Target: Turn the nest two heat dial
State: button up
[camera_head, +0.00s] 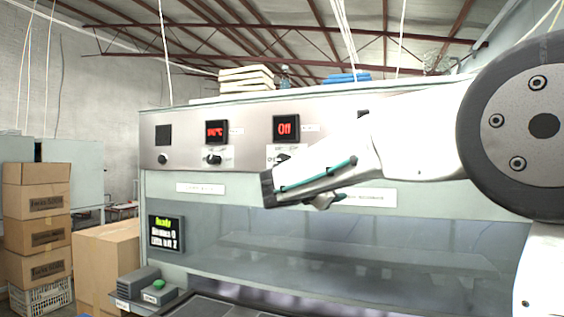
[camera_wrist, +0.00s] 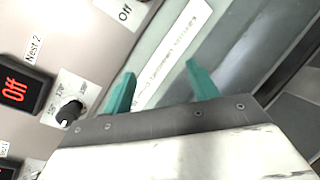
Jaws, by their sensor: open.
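The nest two heat dial (camera_wrist: 70,113) is a black knob with a pale pointer on a white scale plate, left of my fingers in the wrist view. Its head-view knob (camera_head: 283,158) is partly hidden by my arm. The nest two display (camera_wrist: 15,91) reads Off in red; it also shows in the head view (camera_head: 286,129). My gripper (camera_wrist: 160,69) is open and empty, its two teal fingers apart over the pale panel label. In the head view my gripper (camera_head: 312,188) lies in front of the press, just below and right of the dial. No contact with the dial shows.
Another red display (camera_head: 216,131) appears to read 140°C above its own dial (camera_head: 213,159). A green-text status screen (camera_head: 166,232) and a box with a green button (camera_head: 158,291) are lower left. Cardboard boxes (camera_head: 37,236) stand at the far left.

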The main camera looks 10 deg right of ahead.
aim_at(281, 161)
jog(key=w+a+r+n+t, duration=0.4)
jog(key=w+a+n+t, duration=0.45)
jog(key=w+a, duration=0.45)
jog(key=shift+n+g+y, duration=0.25)
jog(key=shift+n+y, duration=0.05)
jog(key=shift+n, duration=0.05)
jog(key=x, duration=0.7)
jog(key=shift+w+d+r, duration=0.1)
jog(key=shift+w+d, duration=0.05)
jog(key=shift+d, duration=0.1)
jog(key=shift+w+d+r, duration=0.15)
jog(key=shift+w+d, duration=0.1)
jog(key=shift+w, duration=0.05)
jog(key=c, duration=1)
